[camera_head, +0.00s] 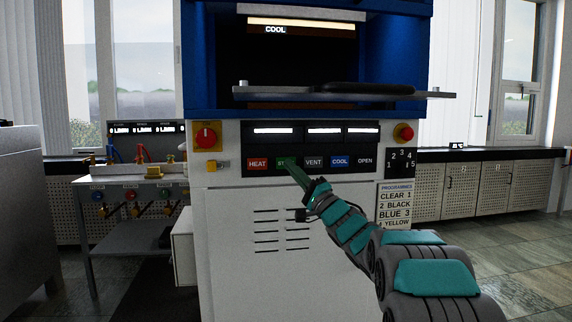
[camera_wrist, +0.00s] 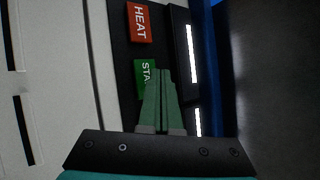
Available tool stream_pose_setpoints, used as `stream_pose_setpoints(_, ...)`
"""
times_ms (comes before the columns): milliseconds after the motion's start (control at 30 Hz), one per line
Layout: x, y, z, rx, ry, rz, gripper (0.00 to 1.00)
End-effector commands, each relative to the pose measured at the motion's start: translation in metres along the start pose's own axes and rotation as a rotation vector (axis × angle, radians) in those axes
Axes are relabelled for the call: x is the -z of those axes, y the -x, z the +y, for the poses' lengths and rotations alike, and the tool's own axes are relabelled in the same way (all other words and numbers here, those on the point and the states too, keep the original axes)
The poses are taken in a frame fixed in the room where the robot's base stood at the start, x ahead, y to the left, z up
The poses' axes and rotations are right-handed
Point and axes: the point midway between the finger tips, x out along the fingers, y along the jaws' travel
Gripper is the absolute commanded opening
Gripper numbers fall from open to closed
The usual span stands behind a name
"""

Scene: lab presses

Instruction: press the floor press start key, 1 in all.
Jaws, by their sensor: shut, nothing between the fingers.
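The floor press (camera_head: 228,237) is a tall blue and white machine in the middle of the head view. Its black key panel (camera_head: 370,139) carries a row of keys. The green start key (camera_wrist: 143,75) shows in the wrist view with the letters "STA"; my fingers cover the rest of it. In the head view the start key (camera_head: 283,162) is mostly hidden behind my fingertips. My gripper (camera_head: 292,165) is shut and empty, its green fingers pointing at this key. It also shows in the wrist view (camera_wrist: 163,72). I cannot tell whether the tips touch the key.
A red HEAT key (camera_head: 257,164) is left of the start key; VENT (camera_head: 314,163), blue COOL (camera_head: 340,162) and OPEN (camera_head: 365,161) are right. A red knob (camera_head: 206,136) and a red button (camera_head: 404,132) flank the panel. A platen (camera_head: 290,92) juts out above.

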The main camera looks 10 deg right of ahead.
Motion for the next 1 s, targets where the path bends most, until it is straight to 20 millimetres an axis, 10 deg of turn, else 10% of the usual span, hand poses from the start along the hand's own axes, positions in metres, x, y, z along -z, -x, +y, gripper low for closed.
stream_pose_setpoints(1000, 0.0045, -0.0066, 0.0037, 0.000, 0.000, 0.000, 0.00)
